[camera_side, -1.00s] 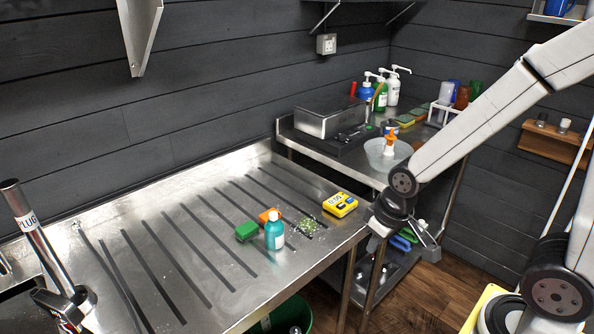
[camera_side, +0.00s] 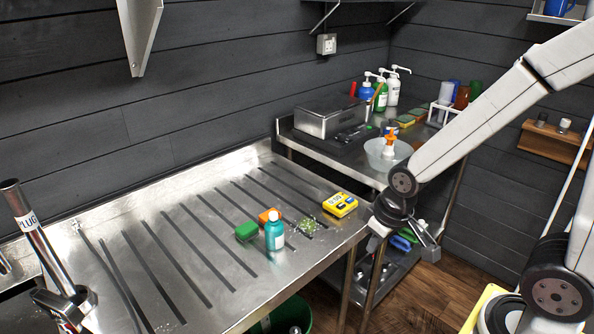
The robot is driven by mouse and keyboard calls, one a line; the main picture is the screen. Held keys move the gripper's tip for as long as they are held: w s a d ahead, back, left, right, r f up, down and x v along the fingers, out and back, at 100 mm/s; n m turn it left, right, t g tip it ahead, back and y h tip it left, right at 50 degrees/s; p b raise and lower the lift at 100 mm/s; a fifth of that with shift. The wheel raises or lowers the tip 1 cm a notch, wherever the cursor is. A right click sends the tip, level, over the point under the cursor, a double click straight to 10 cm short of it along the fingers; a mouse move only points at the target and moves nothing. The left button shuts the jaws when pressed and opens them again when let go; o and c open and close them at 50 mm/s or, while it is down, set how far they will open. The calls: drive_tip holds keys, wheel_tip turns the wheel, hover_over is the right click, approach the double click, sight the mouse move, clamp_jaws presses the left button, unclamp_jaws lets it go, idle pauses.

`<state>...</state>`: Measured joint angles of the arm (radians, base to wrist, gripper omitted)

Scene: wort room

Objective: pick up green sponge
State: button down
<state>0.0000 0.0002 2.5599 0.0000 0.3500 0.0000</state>
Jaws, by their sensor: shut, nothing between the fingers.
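A yellow box-like item (camera_side: 340,204) lies near the drainboard's right edge, with green scraps (camera_side: 307,225) beside it. A second steel table behind holds pump bottles (camera_side: 393,86), a metal box (camera_side: 325,121) and a bowl (camera_side: 386,155). The drainboard's left half is clear.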

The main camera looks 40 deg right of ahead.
unclamp_jaws()
idle(0.3)
drive_tip(key=shift+r, duration=0.1)
drive_tip(key=shift+w+v, duration=0.55)
drive_tip(key=shift+v, duration=1.95)
drive_tip(key=w+a+r+m, duration=0.1)
drive_tip(key=w+r+m, duration=0.2)
drive_tip(key=w+m, duration=1)
drive_tip(key=m+y, duration=0.3)
drive_tip(key=m, duration=0.3)
hover_over(246, 227)
drive_tip(key=s+d, duration=0.1)
drive_tip(key=d, duration=0.1)
wheel_tip(246, 227, down, 3)
drive_tip(key=shift+g, duration=0.4)
wheel_tip(246, 227, down, 13)
drive_tip(key=shift+s+f, duration=0.1)
drive_tip(key=shift+s, duration=0.05)
drive_tip(key=shift+x, duration=1.3)
